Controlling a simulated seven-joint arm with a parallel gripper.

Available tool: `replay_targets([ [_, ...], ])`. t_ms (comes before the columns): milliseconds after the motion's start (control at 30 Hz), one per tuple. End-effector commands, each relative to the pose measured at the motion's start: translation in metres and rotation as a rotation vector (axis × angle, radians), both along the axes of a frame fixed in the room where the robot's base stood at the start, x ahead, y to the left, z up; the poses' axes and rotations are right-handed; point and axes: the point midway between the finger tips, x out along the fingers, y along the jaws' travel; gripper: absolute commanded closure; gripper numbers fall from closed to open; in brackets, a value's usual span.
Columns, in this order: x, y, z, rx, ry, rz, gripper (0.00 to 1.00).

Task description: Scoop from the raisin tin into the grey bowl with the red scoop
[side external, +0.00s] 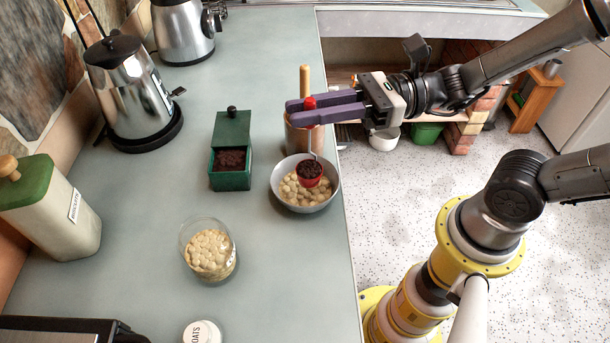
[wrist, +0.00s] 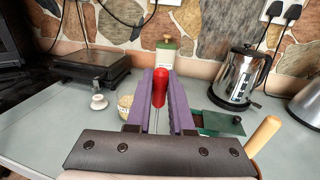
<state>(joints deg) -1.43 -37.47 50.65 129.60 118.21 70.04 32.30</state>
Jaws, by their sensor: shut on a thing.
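My gripper (side external: 306,108) is shut on the red scoop, whose red handle (wrist: 160,88) stands between the purple fingers in the wrist view. The scoop's red cup (side external: 310,173) hangs over the grey bowl (side external: 284,204) and is filled with dark raisins. The bowl holds pale flakes; I cannot tell whether the cup touches them. The green raisin tin (side external: 231,181) stands left of the bowl, with dark raisins inside and its lid raised at the back. In the wrist view the tin (wrist: 222,124) is partly hidden behind the right finger.
A glass jar of pale flakes (side external: 209,256) stands front left of the bowl, with a white oats lid (side external: 202,332) nearer. A copper pot (side external: 297,139) with a wooden handle stands behind the bowl. A kettle (side external: 128,92) and biscuit canister (side external: 52,213) line the left.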

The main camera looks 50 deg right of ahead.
Motion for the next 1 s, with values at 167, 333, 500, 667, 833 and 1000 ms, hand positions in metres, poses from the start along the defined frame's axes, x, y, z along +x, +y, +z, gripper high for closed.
replay_targets([
  [167, 0.000, 0.000, -0.008, 0.001, -0.003, 0.001, 1.00],
  [333, 0.000, 0.000, -0.008, 0.001, -0.004, 0.001, 1.00],
  [500, 0.002, -0.001, -0.009, 0.006, 0.008, 0.000, 1.00],
  [667, 0.006, -0.004, -0.012, 0.027, 0.041, -0.001, 1.00],
  [833, 0.011, -0.007, -0.015, 0.050, 0.078, 0.001, 1.00],
  [1000, 0.017, -0.011, -0.018, 0.075, 0.113, -0.001, 1.00],
])
